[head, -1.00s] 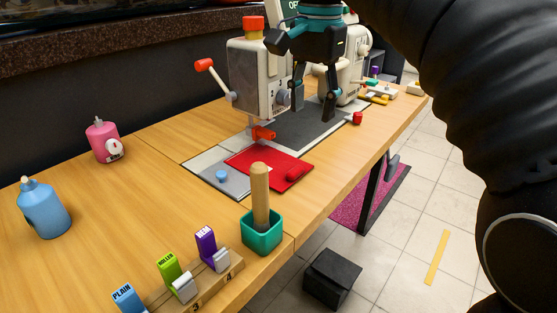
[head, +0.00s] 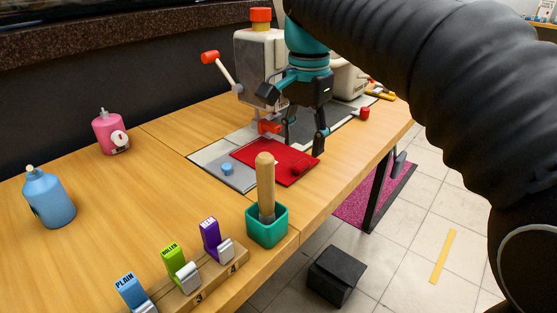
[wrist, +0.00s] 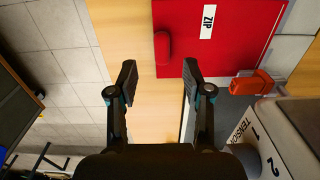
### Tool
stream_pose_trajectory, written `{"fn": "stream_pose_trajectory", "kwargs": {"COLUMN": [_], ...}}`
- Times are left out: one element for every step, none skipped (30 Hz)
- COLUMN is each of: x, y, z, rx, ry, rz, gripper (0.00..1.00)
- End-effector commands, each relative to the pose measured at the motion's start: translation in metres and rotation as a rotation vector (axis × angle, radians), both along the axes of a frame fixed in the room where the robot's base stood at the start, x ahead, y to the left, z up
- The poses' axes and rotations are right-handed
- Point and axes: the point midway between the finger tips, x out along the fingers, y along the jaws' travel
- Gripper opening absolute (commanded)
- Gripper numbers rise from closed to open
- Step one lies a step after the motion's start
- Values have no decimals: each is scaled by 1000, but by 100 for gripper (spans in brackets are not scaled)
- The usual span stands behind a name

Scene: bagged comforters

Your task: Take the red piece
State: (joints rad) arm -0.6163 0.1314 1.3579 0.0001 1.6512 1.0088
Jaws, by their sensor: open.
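The red piece (head: 272,158) is a flat red panel lying on the table beside the sewing machine. In the wrist view the red panel (wrist: 238,42) carries a white "ZIP" label (wrist: 207,22) and a raised red grip (wrist: 163,48) near its edge.
A sewing machine (head: 257,72) with an orange-red presser part (head: 268,127) stands close left of my gripper. A grey panel (head: 236,178) with a blue knob lies beside the red one. A green cup (head: 266,229) with a wooden handle stands in front. The table's right edge is near.

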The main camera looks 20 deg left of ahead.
Motion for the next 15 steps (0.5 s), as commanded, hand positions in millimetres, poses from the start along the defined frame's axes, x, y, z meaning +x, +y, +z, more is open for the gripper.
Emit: {"fn": "stream_pose_trajectory", "kwargs": {"x": [-1,-1,-1,-1,-1,-1,-1,-1,-1,-1,-1,-1,-1,-1,-1], "y": [1,1,2,3,3,3,3,3,3,3,3,3,3,3,3], "z": [-8,-13,-19,-23,-27,-32,-36,-38,-41,-43,-44,-45,-46,-46,-45], "rx": [-2,-2,-2,-3,-2,-2,-2,-1,-1,-1,-1,-1,-1,-1,-1], "ry": [3,3,3,3,3,3,3,2,1,1,2,1,1,0,0], "rz": [1,1,1,1,1,0,0,0,0,-1,-1,-1,-1,-1,-1], "gripper": [50,50,50,50,50,50,50,50,50,50,50,50,50,50,50]}}
